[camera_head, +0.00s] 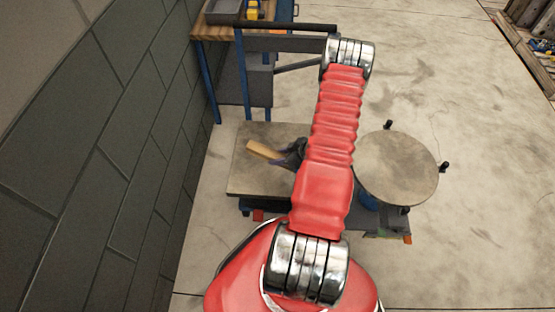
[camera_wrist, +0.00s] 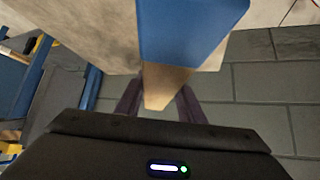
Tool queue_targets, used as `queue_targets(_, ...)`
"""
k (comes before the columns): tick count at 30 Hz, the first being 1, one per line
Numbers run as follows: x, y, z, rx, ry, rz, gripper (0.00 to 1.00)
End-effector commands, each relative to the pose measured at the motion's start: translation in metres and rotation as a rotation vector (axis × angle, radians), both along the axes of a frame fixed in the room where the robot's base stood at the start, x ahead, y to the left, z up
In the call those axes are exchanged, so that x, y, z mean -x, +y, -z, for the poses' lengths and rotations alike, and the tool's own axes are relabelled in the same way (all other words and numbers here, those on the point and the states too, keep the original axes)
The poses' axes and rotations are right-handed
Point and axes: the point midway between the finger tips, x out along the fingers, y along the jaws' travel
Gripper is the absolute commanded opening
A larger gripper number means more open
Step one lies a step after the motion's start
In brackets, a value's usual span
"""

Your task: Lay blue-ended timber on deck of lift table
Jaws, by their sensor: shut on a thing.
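The blue-ended timber is held in my gripper. In the wrist view its blue end (camera_wrist: 190,30) is large and close, and its bare tan part (camera_wrist: 160,88) lies between the two fingers. My gripper (camera_head: 291,153) is shut on it, partly hidden behind my red arm in the head view. There the tan end of the timber (camera_head: 263,150) sticks out to the left, and the blue end is hidden. The timber is over the tan rectangular deck of the lift table (camera_head: 250,180). The deck also shows in the wrist view (camera_wrist: 88,25). I cannot tell whether the timber touches it.
A round tabletop (camera_head: 395,167) with dark knobs stands right of the deck, above something blue. A blue-framed bench (camera_head: 243,85) stands behind, with a tray on it. A dark block wall (camera_head: 130,150) runs close along the left. Open concrete floor (camera_head: 470,150) lies to the right.

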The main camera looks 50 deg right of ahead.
Motion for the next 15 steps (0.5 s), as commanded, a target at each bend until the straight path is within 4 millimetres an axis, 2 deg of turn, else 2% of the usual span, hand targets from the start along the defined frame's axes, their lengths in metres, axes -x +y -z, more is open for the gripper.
queue_targets(5,0.000,0.000,0.014,-0.001,0.000,-0.001,0.03)
queue_targets(15,0.000,0.001,0.054,-0.001,0.000,0.000,0.03)
